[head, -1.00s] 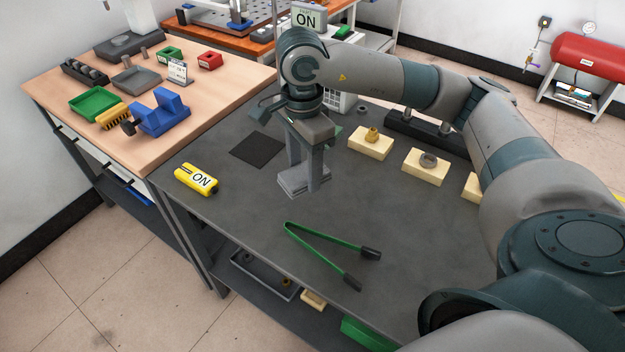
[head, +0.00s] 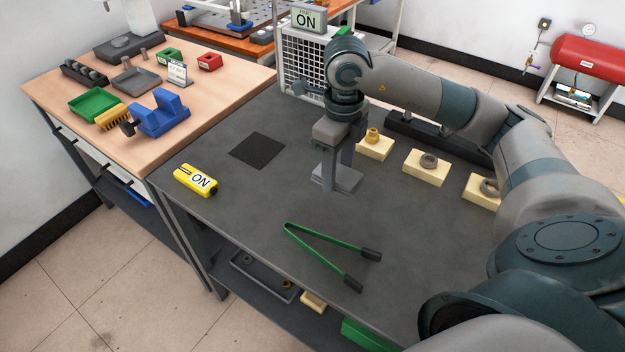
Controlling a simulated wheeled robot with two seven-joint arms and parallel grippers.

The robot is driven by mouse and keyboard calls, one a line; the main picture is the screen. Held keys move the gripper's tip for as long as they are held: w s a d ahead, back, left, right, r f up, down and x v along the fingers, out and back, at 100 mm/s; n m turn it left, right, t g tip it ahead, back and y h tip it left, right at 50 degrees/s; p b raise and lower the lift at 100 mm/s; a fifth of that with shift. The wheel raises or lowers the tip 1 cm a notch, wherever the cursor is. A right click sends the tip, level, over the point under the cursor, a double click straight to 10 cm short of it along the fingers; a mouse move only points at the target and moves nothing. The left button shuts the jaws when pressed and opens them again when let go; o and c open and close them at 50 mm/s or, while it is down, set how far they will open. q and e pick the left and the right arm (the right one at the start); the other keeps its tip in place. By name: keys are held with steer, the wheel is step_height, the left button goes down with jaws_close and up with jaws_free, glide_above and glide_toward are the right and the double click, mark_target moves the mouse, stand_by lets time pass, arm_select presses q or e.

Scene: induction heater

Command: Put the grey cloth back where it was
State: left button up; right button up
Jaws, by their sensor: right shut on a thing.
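The grey cloth (head: 347,178) is a small flat folded grey piece at the fingertips of my right gripper (head: 338,178) in the head view. My right gripper points down over the dark worktop and is shut on the cloth. The fingers cover part of the cloth. I cannot tell whether the cloth touches the worktop or hangs just above it. A dark square patch (head: 258,150) lies bare on the worktop to the left of the gripper. My left gripper is not in view.
Green tongs (head: 318,245) lie in front of the gripper. Cream blocks with metal parts (head: 425,168) stand to the right. A heater unit (head: 303,62) stands behind. The dark worktop (head: 240,225) is clear at front left.

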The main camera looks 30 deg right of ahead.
steer(key=shift+w, duration=0.1)
